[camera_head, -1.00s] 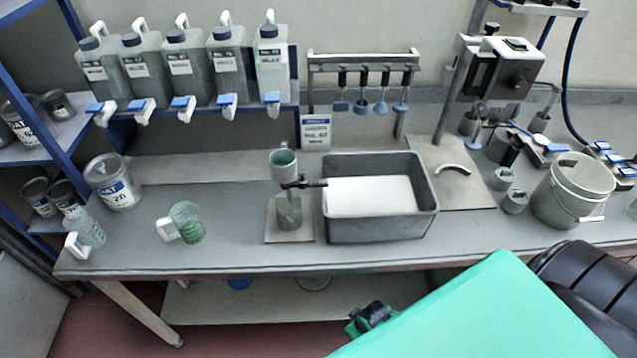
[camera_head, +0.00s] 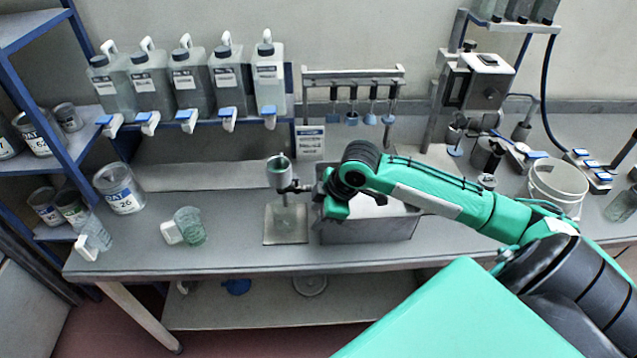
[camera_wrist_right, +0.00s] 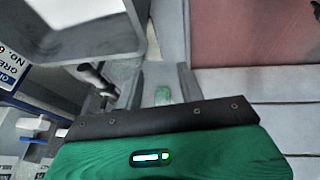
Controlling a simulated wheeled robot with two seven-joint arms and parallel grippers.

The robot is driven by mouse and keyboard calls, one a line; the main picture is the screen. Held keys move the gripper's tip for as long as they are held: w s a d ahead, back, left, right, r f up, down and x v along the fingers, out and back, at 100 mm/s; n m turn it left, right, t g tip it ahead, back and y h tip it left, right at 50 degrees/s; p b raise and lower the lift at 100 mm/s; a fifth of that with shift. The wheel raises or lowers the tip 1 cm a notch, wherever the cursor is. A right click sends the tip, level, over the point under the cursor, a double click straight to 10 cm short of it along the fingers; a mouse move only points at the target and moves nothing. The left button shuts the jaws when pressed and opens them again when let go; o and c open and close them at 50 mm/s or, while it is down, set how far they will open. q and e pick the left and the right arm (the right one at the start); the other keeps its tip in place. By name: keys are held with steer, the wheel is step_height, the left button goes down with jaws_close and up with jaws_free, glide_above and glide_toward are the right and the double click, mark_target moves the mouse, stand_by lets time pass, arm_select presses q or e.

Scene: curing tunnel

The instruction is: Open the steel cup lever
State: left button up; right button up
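The steel cup (camera_head: 279,176) is held on a short stand above a square plate, left of the grey tray. Its dark lever (camera_head: 299,187) sticks out to the right, toward the tray, and a dark rod there also shows in the right wrist view (camera_wrist_right: 97,78). A pale, greenish glass (camera_head: 286,217) stands below the cup. My right gripper (camera_head: 336,207) is just right of the lever, over the tray's left side, apart from the cup. My left gripper is not in view.
The grey tray (camera_head: 365,231) is partly hidden behind my right arm. A green mug (camera_head: 189,227) and a can (camera_head: 119,189) stand to the left. Several jugs with blue taps line the back. A white bucket (camera_head: 558,185) stands at the right.

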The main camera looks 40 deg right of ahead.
glide_toward(298, 189)
steer(key=s+d+r, duration=0.5)
steer(key=d, duration=0.1)
steer(key=shift+n, duration=0.3)
steer(key=shift+w+p+x, duration=0.2)
steer(key=shift+p+x, duration=0.8)
steer(key=shift+x, duration=2.45)
steer(key=shift+w+p+x, duration=0.2)
steer(key=shift+p+x, duration=0.75)
steer(key=shift+x, duration=2.5)
steer(key=shift+a+r, duration=0.1)
steer(key=shift+r, duration=0.05)
steer(key=shift+c, duration=0.5)
jaws_close()
